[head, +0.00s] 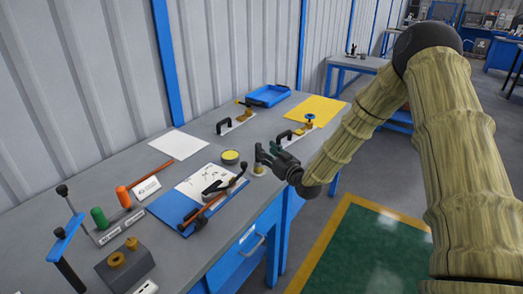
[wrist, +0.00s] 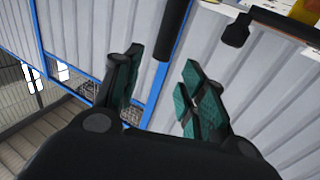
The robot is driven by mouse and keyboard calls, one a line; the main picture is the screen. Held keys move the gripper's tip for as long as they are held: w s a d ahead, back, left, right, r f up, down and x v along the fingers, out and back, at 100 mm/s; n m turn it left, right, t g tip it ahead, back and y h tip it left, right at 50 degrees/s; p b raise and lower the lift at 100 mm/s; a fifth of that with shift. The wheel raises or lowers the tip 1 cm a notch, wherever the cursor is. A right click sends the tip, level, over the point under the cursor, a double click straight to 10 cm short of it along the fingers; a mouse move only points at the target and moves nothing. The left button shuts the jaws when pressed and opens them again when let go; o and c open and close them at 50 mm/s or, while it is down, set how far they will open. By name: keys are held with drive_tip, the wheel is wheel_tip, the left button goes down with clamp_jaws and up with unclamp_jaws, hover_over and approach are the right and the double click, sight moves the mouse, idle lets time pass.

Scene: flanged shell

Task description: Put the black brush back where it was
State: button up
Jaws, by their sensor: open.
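My gripper (head: 268,153) is over the front edge of the grey bench, beside a small pale round piece (head: 258,170). In the wrist view its two green-padded fingers (wrist: 162,72) are apart with nothing held between them. A black rod-like thing (wrist: 173,28) shows past the fingertips, entering from the top edge; it may be the black brush, but its far end is out of view. Another black-headed tool (wrist: 235,31) with a dark shaft lies at the top right. In the head view I cannot pick out the brush with certainty.
A blue clipboard (head: 172,207) carrying papers and tools lies left of my gripper, with a yellow-topped round tin (head: 230,156) behind it. Black-handled pieces, a yellow sheet (head: 316,110) and a blue tray (head: 269,95) are farther back. A white sheet (head: 178,145) lies near the wall.

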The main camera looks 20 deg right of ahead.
drive_tip(key=b+v, duration=0.1)
drive_tip(key=v, duration=0.5)
drive_tip(key=shift+s, duration=0.15)
